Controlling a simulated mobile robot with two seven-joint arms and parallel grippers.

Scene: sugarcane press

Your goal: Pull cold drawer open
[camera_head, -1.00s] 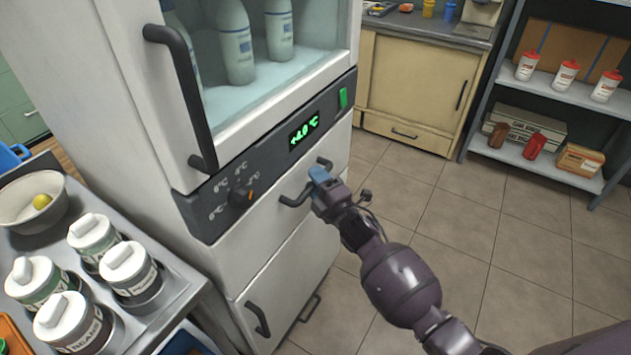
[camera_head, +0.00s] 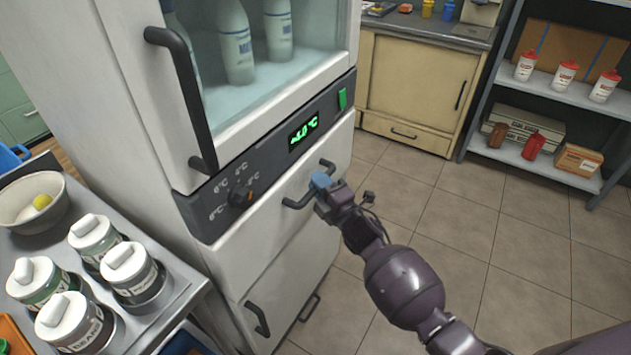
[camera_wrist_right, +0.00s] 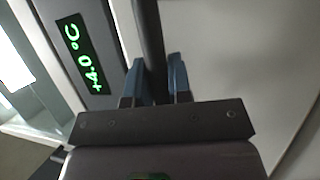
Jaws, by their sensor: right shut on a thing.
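The cold drawer (camera_head: 265,225) is the white front just below the fridge's dark control panel. Its dark bar handle (camera_head: 296,203) runs across the upper part of the front. My right gripper (camera_head: 320,181) is at this handle, its blue fingers shut on the bar. In the right wrist view the dark handle bar (camera_wrist_right: 149,35) runs between the two blue fingertips of the gripper (camera_wrist_right: 158,75). The drawer front seems to stand slightly out from the panel; the gap is too small to tell clearly. My left gripper is not in view.
A steel cart (camera_head: 180,275) with several lidded jars and a bowl (camera_head: 22,205) stands left of the fridge. The tiled floor (camera_head: 450,225) to the right is clear up to the shelf (camera_head: 555,85).

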